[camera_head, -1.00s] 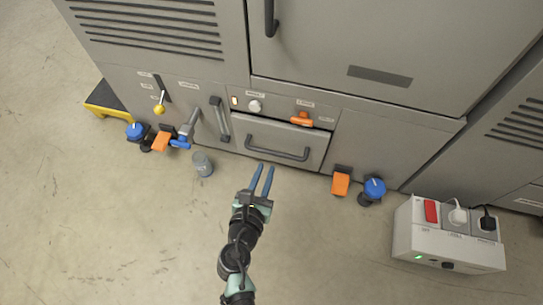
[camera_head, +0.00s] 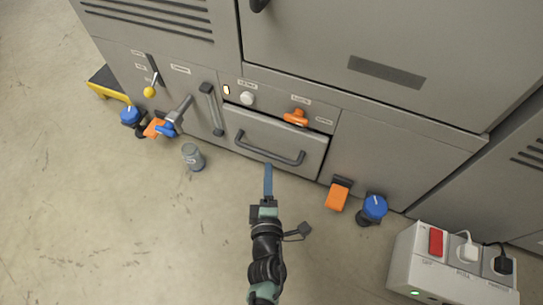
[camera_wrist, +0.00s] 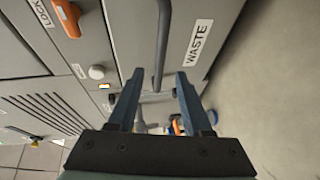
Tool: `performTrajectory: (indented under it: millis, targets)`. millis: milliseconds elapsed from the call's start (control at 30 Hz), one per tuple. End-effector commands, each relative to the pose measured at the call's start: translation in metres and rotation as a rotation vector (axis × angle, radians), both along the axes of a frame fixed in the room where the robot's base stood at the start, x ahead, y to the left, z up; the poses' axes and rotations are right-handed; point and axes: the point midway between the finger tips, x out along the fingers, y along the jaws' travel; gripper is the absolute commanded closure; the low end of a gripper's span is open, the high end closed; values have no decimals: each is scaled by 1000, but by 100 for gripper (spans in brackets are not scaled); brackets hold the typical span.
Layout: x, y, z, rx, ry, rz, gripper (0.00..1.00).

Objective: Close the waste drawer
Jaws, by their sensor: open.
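The waste drawer (camera_head: 300,145) is a grey front low in the machine, with a dark bar handle (camera_head: 270,152). How far its front stands out is hard to tell. In the wrist view the drawer front carries a WASTE label (camera_wrist: 198,46), and its handle (camera_wrist: 162,40) runs up the picture. My gripper (camera_head: 268,168) is just in front of the handle, its blue fingers lined up one over the other. In the wrist view my gripper (camera_wrist: 155,80) is open, and the handle's end shows between its fingertips. Whether they touch the handle is unclear.
An orange latch (camera_head: 296,117) by a LOCK label and a white knob (camera_head: 247,98) sit above the drawer. A grey cup (camera_head: 193,157) stands on the floor at left. An orange pedal (camera_head: 338,195), blue knob (camera_head: 374,208) and white socket box (camera_head: 440,265) are at right.

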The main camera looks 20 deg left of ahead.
Motion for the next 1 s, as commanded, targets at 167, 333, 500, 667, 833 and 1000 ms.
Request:
performTrajectory:
  millis: [167,333,500,667,833,1000]
  targets:
    - [36,14,-11,-2,-3,1,50]
    - [60,23,-14,-1,-2,0,50]
    - [71,28,-16,-3,-1,1,50]
    - [75,29,-15,-3,0,0,50]
    - [75,28,-15,-2,0,-1,50]
    - [74,28,-15,-3,0,0,77]
